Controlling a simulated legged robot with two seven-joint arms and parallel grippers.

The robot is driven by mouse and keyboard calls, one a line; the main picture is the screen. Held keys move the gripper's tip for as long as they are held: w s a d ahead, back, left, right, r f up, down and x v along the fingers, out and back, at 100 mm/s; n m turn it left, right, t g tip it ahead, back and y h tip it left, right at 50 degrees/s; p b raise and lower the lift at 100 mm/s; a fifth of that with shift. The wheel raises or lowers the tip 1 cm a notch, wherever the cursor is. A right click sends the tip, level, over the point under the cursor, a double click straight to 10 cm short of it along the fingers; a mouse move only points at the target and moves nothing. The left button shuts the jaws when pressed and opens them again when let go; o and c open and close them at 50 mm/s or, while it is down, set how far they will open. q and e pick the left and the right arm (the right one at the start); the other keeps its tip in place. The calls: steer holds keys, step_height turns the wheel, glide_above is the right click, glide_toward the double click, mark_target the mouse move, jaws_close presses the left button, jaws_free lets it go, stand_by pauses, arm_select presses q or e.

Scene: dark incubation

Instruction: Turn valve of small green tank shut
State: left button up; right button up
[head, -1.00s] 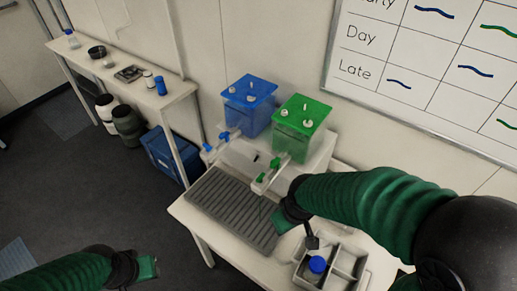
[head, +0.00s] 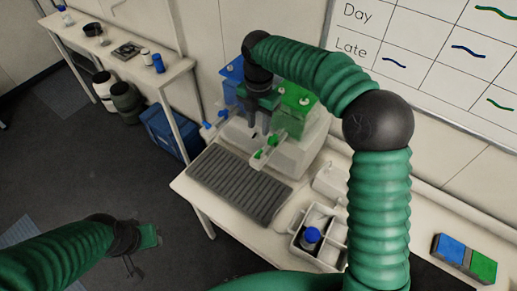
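The small green tank (head: 296,106) stands on a pale stand at the back of the table, partly covered by my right arm. Its green valve (head: 267,147) sits on a pale spout in front of it, over the drip tray's right back corner. My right gripper (head: 258,129) points down from above, between the two tanks, behind and slightly left of the valve in the picture. Its dark fingers look apart with nothing between them; contact with the valve does not show. My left gripper (head: 150,236) is low at the left over the floor, its opening unclear.
A grey ribbed drip tray (head: 238,184) lies in front. A divided caddy (head: 318,252) holds a blue-capped bottle (head: 310,238). A blue-green block (head: 464,258) lies at the right.

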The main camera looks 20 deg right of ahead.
mark_target(258, 152)
steer(key=f+p, duration=0.3)
steer(key=f, duration=0.9)
steer(key=shift+w+f, duration=0.15)
steer(key=shift+w, duration=0.05)
steer(key=shift+s+f, duration=0.1)
steer(key=shift+f, duration=0.45)
steer(key=c, duration=0.4)
jaws_close()
